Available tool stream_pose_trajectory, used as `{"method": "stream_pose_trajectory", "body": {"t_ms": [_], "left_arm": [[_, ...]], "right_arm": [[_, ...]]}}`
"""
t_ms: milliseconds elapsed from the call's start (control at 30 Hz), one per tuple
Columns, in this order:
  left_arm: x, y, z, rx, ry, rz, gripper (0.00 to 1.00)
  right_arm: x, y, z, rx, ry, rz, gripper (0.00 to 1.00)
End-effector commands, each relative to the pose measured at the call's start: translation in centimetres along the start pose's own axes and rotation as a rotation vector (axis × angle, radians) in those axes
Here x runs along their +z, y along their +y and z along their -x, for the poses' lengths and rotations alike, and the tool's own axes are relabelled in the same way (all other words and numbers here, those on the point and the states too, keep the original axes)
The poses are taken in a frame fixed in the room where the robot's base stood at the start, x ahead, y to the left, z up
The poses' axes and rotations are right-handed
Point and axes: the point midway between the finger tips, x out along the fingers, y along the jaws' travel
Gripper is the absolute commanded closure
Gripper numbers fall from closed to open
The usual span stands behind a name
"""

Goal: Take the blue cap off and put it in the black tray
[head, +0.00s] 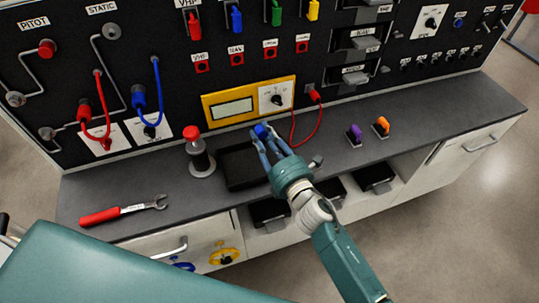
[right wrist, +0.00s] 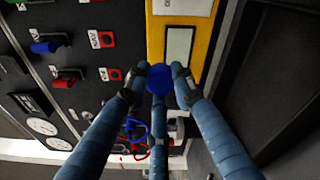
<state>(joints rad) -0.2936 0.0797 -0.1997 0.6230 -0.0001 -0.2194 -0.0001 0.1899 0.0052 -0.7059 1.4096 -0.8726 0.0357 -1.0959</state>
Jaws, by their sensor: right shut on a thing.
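My right gripper (head: 264,134) is shut on a blue cap (head: 261,130), with its fingers around the cap's sides. The right wrist view shows the round blue cap (right wrist: 158,79) between the fingertips. The black tray (head: 231,180) lies on the grey worktop below the yellow panel unit. In the head view the gripper and cap overlap the tray's right back side, and the fingers hide part of the tray. I cannot tell the cap's exact height above it. My left gripper is not in view.
A red-handled wrench (head: 124,211) lies at the left. A red cable (head: 319,122) hangs behind the gripper. Purple (head: 354,135) and orange (head: 381,127) pieces stand at the right.

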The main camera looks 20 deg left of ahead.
Motion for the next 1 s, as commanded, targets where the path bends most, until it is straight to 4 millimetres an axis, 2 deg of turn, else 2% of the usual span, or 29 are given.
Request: {"method": "stream_pose_trajectory", "body": {"t_ms": [100,300,600,933,967,1000], "left_arm": [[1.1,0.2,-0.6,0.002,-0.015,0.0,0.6],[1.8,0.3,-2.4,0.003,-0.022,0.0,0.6],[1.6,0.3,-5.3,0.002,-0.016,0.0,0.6],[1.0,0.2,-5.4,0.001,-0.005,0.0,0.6],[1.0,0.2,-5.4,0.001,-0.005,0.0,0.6],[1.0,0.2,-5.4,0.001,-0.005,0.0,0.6]], "right_arm": [[-0.8,-0.4,0.1,0.005,0.009,-0.001,1.0],[-1.7,-2.2,0.1,0.003,0.007,-0.001,1.0],[-3.3,-5.0,0.1,0.002,0.006,-0.001,1.0],[-3.3,-5.1,0.1,0.002,0.006,-0.001,1.0],[-3.3,-5.1,0.1,0.002,0.006,-0.001,0.72],[-3.3,-5.1,0.1,0.002,0.006,-0.001,0.64]]}}
